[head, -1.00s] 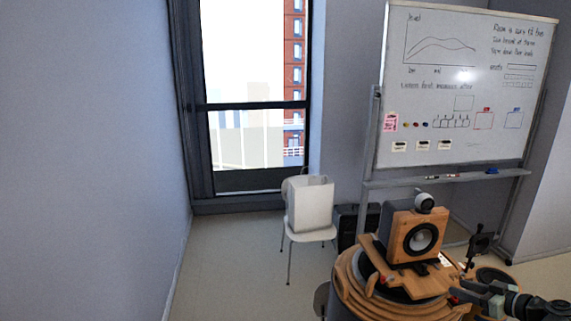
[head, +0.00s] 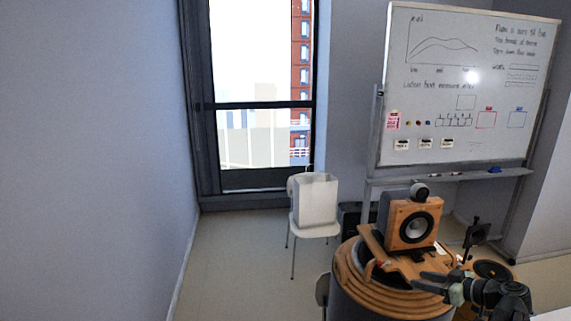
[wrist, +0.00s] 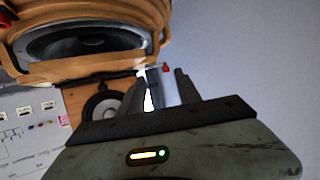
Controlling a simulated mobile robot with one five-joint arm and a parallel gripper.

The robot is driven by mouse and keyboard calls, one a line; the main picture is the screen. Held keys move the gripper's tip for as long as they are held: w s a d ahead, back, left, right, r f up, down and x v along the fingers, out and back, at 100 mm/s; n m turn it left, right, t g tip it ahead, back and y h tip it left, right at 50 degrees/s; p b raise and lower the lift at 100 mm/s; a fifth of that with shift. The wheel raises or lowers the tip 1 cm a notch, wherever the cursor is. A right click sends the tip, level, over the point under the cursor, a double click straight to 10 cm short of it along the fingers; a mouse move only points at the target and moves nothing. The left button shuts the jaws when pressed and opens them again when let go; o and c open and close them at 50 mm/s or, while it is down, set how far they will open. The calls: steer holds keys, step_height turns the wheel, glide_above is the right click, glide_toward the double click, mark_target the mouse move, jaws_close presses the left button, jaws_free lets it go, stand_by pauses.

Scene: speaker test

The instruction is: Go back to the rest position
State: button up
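My gripper (head: 424,281) reaches in from the lower right in the head view, low over the right side of a round wooden-ringed table (head: 352,287). In the wrist view its two dark fingers (wrist: 163,84) stand apart, and I see nothing clearly held between them. A wooden speaker (head: 398,233) with a round dark cone and a small ball-shaped top stands on a wooden stand on the table, up and left of my gripper. The wrist view is turned over and shows a round dark cone in wood (wrist: 101,106) behind the left finger.
A white chair (head: 316,230) with a pale bag (head: 316,203) stands left of the table. A whiteboard (head: 465,85) on a wheeled frame stands behind. A small dark stand (head: 475,235) rises right of the speaker. The floor at left (head: 235,270) is clear.

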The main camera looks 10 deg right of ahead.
steer(key=w+a+f+n+g+y+b, duration=0.1)
steer(key=w+a+f+n+g+b, duration=0.2)
steer(key=a, duration=0.8)
steer(key=w+a+f+g+y, duration=0.1)
steer(key=w+a+f+g, duration=0.3)
steer(key=a, duration=0.7)
steer(key=w+a+f+n+b, duration=0.15)
steer(key=a+f, duration=0.35)
steer(key=a, duration=0.6)
steer(key=s+a+f+g+h+b, duration=0.2)
steer(key=s+a+f, duration=0.15)
steer(key=a, duration=0.25)
steer(key=s+a+f+g+h+b, duration=0.1)
steer(key=s+a+f+g, duration=0.1)
steer(key=a+f, duration=0.4)
steer(key=s+d+f+m+g+h, duration=0.1)
steer(key=s+d+m+h, duration=0.2)
steer(key=m, duration=0.6)
steer(key=d+h, duration=0.2)
steer(key=d, duration=0.1)
steer(key=shift+d+m, duration=0.3)
steer(key=shift+m, duration=0.05)
